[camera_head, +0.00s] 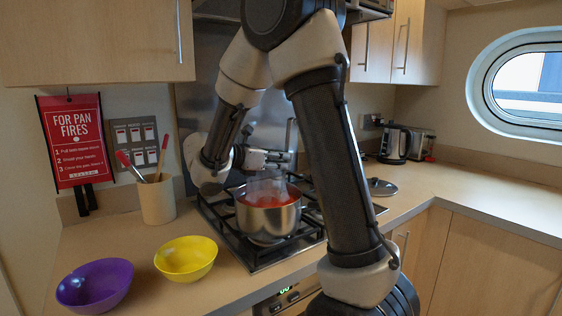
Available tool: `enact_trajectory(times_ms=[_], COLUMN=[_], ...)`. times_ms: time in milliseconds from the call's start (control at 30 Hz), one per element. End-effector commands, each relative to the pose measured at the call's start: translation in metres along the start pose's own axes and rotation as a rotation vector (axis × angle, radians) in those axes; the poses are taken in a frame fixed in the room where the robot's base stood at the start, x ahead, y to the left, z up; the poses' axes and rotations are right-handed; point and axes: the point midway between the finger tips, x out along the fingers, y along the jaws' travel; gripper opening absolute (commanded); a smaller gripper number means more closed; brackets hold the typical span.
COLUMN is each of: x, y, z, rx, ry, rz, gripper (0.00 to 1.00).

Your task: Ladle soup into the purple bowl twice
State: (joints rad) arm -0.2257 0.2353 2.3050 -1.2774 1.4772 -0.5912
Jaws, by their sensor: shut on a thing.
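The purple bowl (94,288) stands on the counter at the lower left and looks empty. A steel pot (268,222) with red soup (266,201) sits on the black hob grate. My gripper (277,159) is above the back of the pot, shut on what seems to be the ladle's handle. The ladle itself is hard to make out, and its bowl is hidden. A pale translucent shape, perhaps steam, shows over the soup.
A yellow bowl (186,259) stands between the purple bowl and the hob (247,255). A utensil crock (157,200) stands behind it. A lid (381,187) lies right of the hob. A kettle (394,144) and toaster (421,145) stand at the back right. The right counter is mostly clear.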

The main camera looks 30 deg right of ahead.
Motion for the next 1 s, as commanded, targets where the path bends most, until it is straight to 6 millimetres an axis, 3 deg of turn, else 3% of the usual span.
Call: enact_trajectory(times_ms=[367, 1000], x=[-0.001, -0.018], y=[0.000, 0.000], z=[0.004, 0.072], rx=[0.002, 0.003], ry=[0.000, 0.000], rz=[0.000, 0.001], gripper=[0.00, 0.00])
